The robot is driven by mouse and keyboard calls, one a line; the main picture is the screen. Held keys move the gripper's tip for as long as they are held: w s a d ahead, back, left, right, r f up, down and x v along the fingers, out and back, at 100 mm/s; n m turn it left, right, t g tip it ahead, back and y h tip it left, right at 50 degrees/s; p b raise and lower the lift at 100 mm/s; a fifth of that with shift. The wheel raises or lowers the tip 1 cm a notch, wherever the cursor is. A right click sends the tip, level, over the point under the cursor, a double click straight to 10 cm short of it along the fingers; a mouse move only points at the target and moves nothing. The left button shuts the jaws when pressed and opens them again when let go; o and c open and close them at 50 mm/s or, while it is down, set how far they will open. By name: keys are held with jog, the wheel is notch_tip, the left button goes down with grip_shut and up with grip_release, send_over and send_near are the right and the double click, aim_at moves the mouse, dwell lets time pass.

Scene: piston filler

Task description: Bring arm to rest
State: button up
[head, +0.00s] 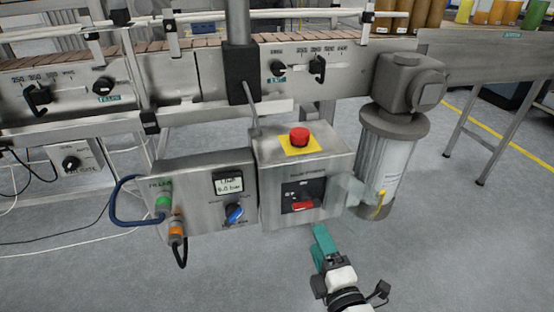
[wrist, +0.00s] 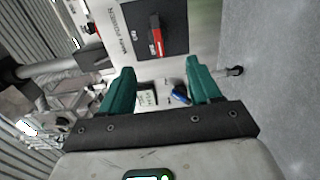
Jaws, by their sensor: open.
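My gripper (head: 320,238) has green fingers and is at the lower middle of the head view, just below and in front of the main power box (head: 333,165). In the wrist view my gripper (wrist: 160,66) is open, its two fingers apart with nothing held between them. The red main power switch (head: 303,206) is on the box front, and it also shows in the wrist view (wrist: 155,35) beyond the fingertips. I see no clear contact between the fingers and the box.
A red emergency stop (head: 299,137) tops the box. The filler panel (head: 203,195) with a blue knob (head: 235,214) stands left, with cables hanging. A motor cylinder (head: 385,170) stands right, under the conveyor (head: 215,75). The grey floor (head: 470,240) at right is clear.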

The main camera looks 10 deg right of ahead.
jog(key=s+d+f+m+g+h, duration=0.3)
jog(key=s+d+f+m+g, duration=0.15)
jog(key=d+m, duration=0.25)
jog(key=s+d+f+m+g+h, duration=0.3)
jog(key=s+d+f+m+g, duration=0.1)
jog(key=s+d+m, duration=0.25)
jog(key=s+a+f+m+g+y, duration=0.2)
jog(key=s+f+m+g+y, duration=0.15)
jog(key=s, duration=0.35)
jog(key=s+a+f+m+g+y, duration=0.2)
jog(key=s+f+g, duration=0.25)
jog(key=s, duration=0.35)
notch_tip(320, 180, up, 38)
jog(key=p, duration=3.7)
jog(key=shift+s+a, duration=0.35)
jog(key=shift+s, duration=0.1)
